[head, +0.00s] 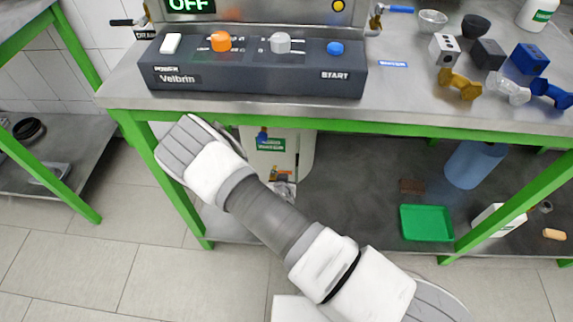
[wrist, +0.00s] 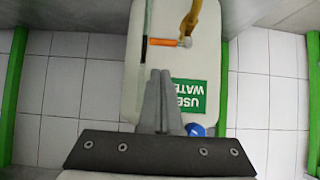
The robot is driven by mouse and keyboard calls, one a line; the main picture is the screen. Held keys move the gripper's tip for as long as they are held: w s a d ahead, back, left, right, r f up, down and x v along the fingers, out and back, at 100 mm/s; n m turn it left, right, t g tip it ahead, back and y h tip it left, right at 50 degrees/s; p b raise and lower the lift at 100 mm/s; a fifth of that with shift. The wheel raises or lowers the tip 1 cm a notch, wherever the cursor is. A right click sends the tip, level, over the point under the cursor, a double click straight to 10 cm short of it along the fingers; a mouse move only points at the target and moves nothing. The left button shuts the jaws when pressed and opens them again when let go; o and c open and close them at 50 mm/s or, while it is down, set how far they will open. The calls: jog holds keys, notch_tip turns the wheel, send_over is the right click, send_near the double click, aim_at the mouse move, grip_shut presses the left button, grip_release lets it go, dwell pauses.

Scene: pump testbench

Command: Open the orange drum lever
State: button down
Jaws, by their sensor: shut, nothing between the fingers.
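The orange lever (wrist: 165,42) lies crosswise on the white drum (wrist: 138,95) in the wrist view, next to a metal stub and a brass-coloured pipe (wrist: 190,18). My gripper (wrist: 160,74) is shut and empty. Its fingertips appear just below the lever in the picture, with a visible gap; depth is hard to judge. A green label and a blue part (wrist: 195,130) show beside the fingers. In the head view the white drum (head: 299,150) stands under the bench, partly covered by my arm, which hides my gripper.
The bench (head: 410,112) with a green frame overhangs the drum and carries the control panel (head: 250,80). A green tray (head: 427,223) and a blue container (head: 474,163) stand on the lower shelf at right. Open floor lies in front at left.

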jog(key=shift+f, duration=0.1)
jog(key=b+x, duration=0.4)
jog(key=x, duration=0.6)
jog(key=shift+s, duration=0.1)
dwell(0.5)
